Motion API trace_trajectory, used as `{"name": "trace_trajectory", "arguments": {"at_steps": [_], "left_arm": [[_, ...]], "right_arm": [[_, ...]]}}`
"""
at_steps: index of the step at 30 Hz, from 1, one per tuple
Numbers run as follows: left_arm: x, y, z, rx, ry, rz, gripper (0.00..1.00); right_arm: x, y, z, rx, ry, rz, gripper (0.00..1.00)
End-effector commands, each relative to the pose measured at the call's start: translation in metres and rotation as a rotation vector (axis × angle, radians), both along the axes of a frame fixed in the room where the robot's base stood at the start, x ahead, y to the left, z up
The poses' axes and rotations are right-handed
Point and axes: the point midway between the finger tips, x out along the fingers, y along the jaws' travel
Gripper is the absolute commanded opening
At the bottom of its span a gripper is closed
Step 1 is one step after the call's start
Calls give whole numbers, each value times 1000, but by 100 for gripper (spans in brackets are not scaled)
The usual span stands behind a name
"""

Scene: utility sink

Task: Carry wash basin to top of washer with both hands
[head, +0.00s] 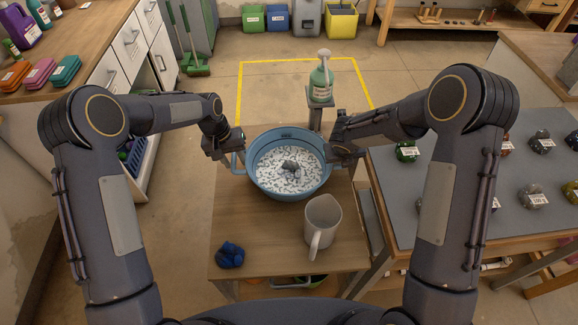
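The wash basin (288,190) is round and blue, with a loop handle on its left side. Inside it lies a white speckled layer with a small dark grey lump in the middle. It is over the back part of the small wooden table; I cannot tell if it rests there or is held just above. My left gripper (236,147) is at the basin's left handle, and my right gripper (335,153) is at its right side, covering any handle there. The fingers are too small and dark to show whether they are closed. I see no clear washer.
On the wooden table (265,245) stand a beige pitcher (322,222) and a dark blue lump (230,255). A green-and-white bottle (321,82) stands on a post behind the basin. A grey-topped table (470,190) with several labelled lumps is right. Open floor lies behind, within yellow lines.

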Motion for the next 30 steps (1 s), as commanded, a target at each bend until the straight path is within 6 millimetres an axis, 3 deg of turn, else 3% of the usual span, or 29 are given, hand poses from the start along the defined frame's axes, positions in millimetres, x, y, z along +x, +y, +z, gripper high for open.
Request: {"name": "trace_trajectory", "arguments": {"at_steps": [9,15,18,30], "left_arm": [[0,-1,-3,0,0,0,37],[0,-1,-2,0,0,0,12],[0,-1,-2,0,0,0,0],[1,-1,-1,-1,-2,0,0]], "right_arm": [[1,0,-3,1,0,0,25],[1,0,-2,1,0,0,0],[1,0,-2,1,0,0,0],[2,0,-1,0,-2,-1,0]]}}
